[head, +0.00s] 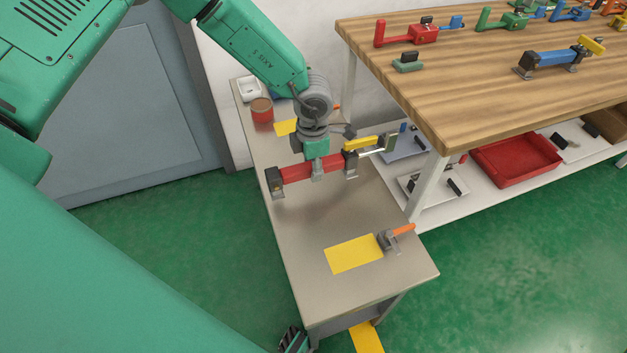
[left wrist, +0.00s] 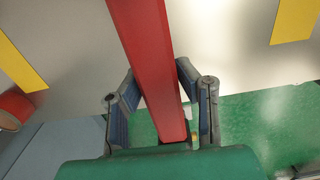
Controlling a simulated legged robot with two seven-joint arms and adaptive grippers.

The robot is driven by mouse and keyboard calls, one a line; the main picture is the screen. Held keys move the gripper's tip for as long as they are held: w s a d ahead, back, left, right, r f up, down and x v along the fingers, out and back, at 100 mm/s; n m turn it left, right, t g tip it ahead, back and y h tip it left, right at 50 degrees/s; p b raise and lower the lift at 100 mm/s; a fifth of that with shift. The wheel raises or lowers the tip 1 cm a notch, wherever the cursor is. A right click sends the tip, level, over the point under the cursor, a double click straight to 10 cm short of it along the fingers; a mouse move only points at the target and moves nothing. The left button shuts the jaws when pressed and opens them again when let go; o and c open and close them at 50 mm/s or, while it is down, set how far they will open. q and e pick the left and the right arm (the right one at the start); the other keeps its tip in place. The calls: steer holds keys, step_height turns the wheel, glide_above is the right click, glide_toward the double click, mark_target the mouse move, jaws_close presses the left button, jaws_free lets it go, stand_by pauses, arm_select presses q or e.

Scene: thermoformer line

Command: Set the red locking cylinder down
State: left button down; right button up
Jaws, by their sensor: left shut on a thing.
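The red locking cylinder (head: 295,173) is a long red bar with dark end brackets and a yellow-handled end at right. My left gripper (head: 317,172) is shut on the middle of its bar from above. The cylinder is roughly level over the grey bench (head: 315,222), seemingly a little above its top. In the left wrist view the red bar (left wrist: 145,55) runs between the two fingers of the left gripper (left wrist: 160,95). The gripper hides part of the bar's middle.
A yellow patch (head: 353,254) lies on the bench's near part beside an orange-handled clamp (head: 388,241). Another yellow patch (head: 284,128) and a red can (head: 262,112) are at the far end. A wooden table (head: 450,90) with several coloured clamps stands at right.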

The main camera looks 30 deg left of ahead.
arm_select(q)
steer(key=shift+f, duration=0.65)
step_height(320, 180, down, 4)
steer(key=shift+a+r, duration=0.15)
steer(key=shift+r, duration=0.05)
steer(key=c, duration=1.2)
jaws_free()
steer(key=shift+r, duration=0.1)
step_height(320, 180, up, 12)
steer(key=shift+f+p, duration=0.1)
steer(key=shift+p, duration=0.45)
